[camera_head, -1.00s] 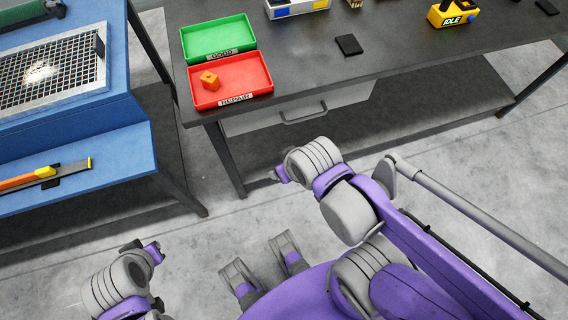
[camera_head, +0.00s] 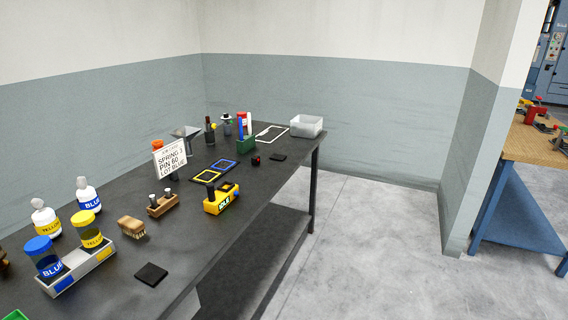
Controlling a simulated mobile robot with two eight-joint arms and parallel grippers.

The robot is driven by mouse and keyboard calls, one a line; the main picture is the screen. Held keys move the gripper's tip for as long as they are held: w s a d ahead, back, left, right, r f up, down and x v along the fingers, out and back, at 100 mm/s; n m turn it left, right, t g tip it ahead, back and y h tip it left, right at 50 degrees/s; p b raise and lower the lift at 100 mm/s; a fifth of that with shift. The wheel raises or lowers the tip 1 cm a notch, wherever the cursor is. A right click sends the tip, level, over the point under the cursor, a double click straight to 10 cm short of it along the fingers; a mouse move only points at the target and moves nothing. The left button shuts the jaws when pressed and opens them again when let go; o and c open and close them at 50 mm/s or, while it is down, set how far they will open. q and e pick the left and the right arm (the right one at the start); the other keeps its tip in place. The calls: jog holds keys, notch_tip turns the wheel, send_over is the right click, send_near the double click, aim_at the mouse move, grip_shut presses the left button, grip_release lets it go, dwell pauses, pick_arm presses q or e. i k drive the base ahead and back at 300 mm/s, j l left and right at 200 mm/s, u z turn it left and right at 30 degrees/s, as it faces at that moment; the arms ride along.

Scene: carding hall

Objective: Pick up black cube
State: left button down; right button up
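No clear black cube stands out on the dark grey table (camera_head: 115,205). A flat black square piece (camera_head: 150,274) lies near the table's front edge at lower left. A second flat black piece (camera_head: 278,157) lies toward the far right end. A small dark block with some red on it (camera_head: 256,160) sits just left of that piece; it is too small to tell its exact shape. Neither of my grippers is in view now.
A yellow "IDLE" device (camera_head: 221,198) stands near the front edge. A brush (camera_head: 132,227), a wooden holder (camera_head: 162,205), a tray with blue and yellow jars (camera_head: 80,272) and a sign (camera_head: 170,158) stand around it. Open floor lies right.

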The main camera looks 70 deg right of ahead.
aim_at(254, 160)
jog(key=l+z, duration=0.15)
jog(key=z, duration=2.1)
